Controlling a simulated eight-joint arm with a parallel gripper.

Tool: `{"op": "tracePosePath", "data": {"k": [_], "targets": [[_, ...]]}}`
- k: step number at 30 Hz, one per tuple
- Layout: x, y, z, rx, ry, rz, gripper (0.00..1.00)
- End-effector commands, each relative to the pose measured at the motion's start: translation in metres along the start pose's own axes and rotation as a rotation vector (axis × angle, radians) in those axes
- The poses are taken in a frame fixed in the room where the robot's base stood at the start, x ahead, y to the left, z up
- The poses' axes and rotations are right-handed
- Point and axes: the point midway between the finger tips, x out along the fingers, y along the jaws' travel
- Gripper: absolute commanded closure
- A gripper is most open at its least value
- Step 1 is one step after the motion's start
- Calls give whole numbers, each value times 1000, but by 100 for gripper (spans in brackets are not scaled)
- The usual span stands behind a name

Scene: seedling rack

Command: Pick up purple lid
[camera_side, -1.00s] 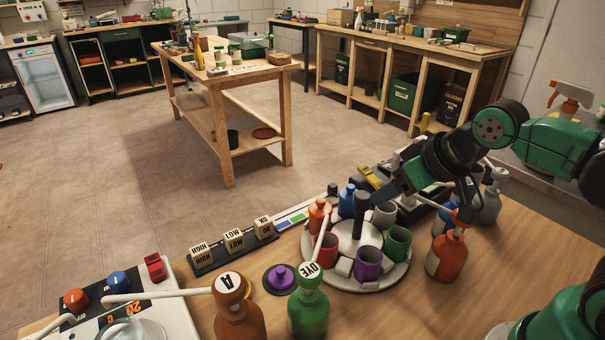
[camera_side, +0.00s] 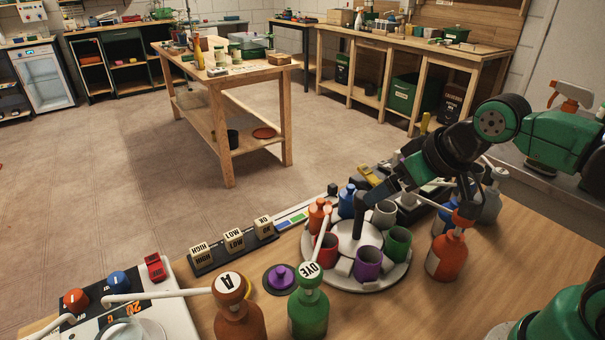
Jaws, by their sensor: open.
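The purple lid (camera_side: 281,279), a flat round disc with a raised knob, lies on the wooden bench left of the round white carousel (camera_side: 392,281). It is behind the gap between the brown bottle and the green bottle and shows almost whole. My gripper (camera_side: 366,197) is open over the back of the carousel, close to its dark central post (camera_side: 359,218). It is up and to the right of the lid, well apart from it. The fingers blend with the dark parts there, so their exact gap is hard to see.
The carousel carries a red cup (camera_side: 327,250), a purple cup (camera_side: 367,264), a green cup (camera_side: 398,242) and small bottles. A green bottle (camera_side: 308,312) and a brown bottle (camera_side: 239,318) stand in front of the lid. A label rack (camera_side: 235,249) lies behind it; an orange bottle (camera_side: 447,257) stands right.

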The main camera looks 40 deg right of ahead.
Motion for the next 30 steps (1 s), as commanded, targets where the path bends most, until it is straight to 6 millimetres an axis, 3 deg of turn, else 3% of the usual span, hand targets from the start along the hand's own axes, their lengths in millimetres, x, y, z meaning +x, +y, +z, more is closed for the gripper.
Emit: {"op": "tracePosePath", "data": {"k": [8,17,24,30], "targets": [[-39,0,-27,0,0,0,6],[-36,-37,-55,-645,-155,-112,6],[-23,-87,-78,-1387,-272,-327,6],[-5,-132,-84,-1968,-310,-570,6]]}}
